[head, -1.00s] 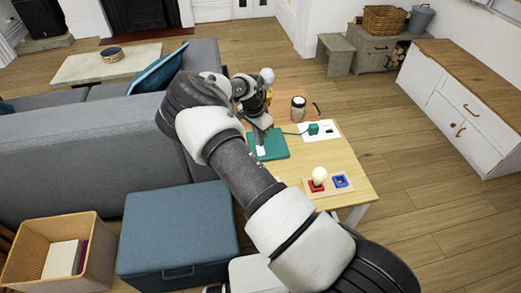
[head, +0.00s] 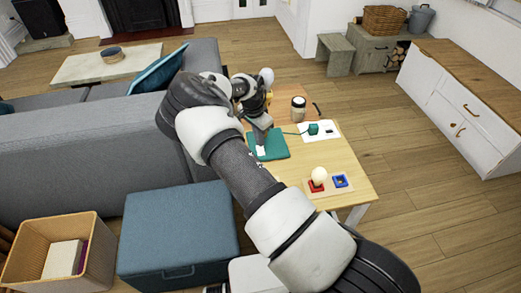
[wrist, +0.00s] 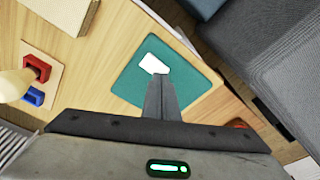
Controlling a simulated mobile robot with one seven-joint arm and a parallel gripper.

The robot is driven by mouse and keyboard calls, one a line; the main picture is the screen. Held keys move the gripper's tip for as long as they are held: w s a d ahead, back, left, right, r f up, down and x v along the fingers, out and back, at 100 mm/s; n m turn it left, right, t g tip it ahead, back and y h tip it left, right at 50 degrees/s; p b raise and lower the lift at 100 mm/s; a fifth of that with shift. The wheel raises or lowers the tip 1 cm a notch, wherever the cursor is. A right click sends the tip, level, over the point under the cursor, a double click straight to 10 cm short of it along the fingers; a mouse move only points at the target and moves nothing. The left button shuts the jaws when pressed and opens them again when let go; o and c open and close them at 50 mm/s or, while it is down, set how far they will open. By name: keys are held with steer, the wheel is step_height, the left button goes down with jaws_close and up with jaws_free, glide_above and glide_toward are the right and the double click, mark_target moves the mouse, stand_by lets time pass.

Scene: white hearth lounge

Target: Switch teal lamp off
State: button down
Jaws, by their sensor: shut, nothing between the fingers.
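A flat teal plate (head: 272,144) lies on the wooden table, with a white piece on it. In the wrist view the teal plate (wrist: 190,80) and white piece (wrist: 154,62) are just beyond my gripper (wrist: 160,78). The fingers are together and empty, with their tips at the white piece's near edge. I cannot tell whether they touch it. A teal plug block (head: 313,128) sits on a white board, with a dark cord running left behind my arm. A pale bulb (head: 267,75) shows behind my wrist. The teal lamp's body is not clearly visible; my arm hides part of that area.
A cream bulb on a red holder (head: 318,178) stands beside a blue holder (head: 340,181) near the table's front. A jar (head: 298,108) stands at the table's back. A grey sofa (head: 90,150) and blue ottoman (head: 178,235) are left; open floor lies right.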

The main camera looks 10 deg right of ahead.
steer(key=shift+f+b, duration=0.5)
steer(key=shift+f, duration=0.2)
stand_by(0.5)
step_height(320, 180, up, 7)
steer(key=p, duration=0.3)
steer(key=shift+p, duration=0.4)
steer(key=shift+r, duration=0.1)
stand_by(0.4)
steer(key=s+r+n+y+p, duration=0.15)
steer(key=s+r, duration=0.35)
steer(key=r, duration=0.6)
steer(key=s+a+r+n+t+y+p, duration=0.15)
steer(key=s+r, duration=0.35)
steer(key=r, duration=0.5)
steer(key=s+r+n+y+p, duration=0.1)
steer(key=s+r+p, duration=0.3)
steer(key=r, duration=0.7)
steer(key=s+d+r+n+t+h+p, duration=0.1)
steer(key=s+r+n, duration=0.3)
steer(key=s+r, duration=0.3)
steer(key=s+r+n+t+h+p, duration=0.1)
steer(key=s+r+n, duration=0.3)
steer(key=s, duration=1.1)
step_height(320, 180, up, 3)
steer(key=shift+d+f+t+p, duration=0.1)
steer(key=shift+d+t+p, duration=0.25)
steer(key=shift+t+p, duration=0.35)
